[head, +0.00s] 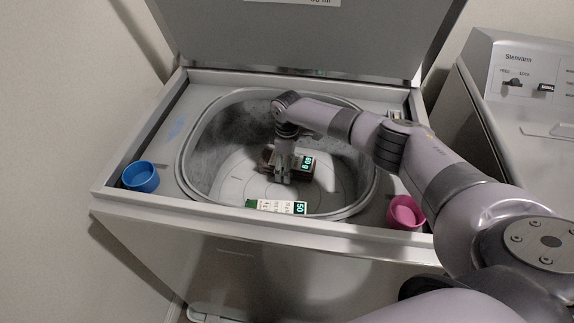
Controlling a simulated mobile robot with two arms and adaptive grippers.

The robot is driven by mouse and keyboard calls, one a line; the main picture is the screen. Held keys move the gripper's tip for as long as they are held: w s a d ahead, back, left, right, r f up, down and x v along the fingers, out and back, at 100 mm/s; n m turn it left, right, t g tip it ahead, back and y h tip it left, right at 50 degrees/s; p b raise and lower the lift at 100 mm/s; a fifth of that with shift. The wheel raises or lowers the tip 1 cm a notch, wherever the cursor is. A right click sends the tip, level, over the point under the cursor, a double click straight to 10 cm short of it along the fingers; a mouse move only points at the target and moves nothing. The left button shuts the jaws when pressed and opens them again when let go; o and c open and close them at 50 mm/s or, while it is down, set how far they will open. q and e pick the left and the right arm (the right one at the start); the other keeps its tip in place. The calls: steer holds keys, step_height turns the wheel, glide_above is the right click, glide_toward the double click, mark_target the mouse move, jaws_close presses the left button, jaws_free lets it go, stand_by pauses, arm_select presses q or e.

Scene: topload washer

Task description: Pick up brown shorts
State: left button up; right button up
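The open washer drum (225,160) holds a small dark brown item (267,157) near its middle. The item is partly hidden behind my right gripper, and I cannot clearly make out shorts in its shape. My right gripper (281,178) reaches down into the drum from the right, fingers pointing down, in front of the brown item. I cannot tell whether its fingers touch the item or hold anything. My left gripper is not in view.
A blue cup (141,176) stands on the washer's left front corner and a pink cup (405,212) on the right one. A white-and-green label with a display (275,206) sits at the front rim. The lid (310,35) stands open behind. Another machine (530,90) is at right.

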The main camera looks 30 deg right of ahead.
steer(key=shift+c, duration=0.5)
steer(key=c, duration=1.4)
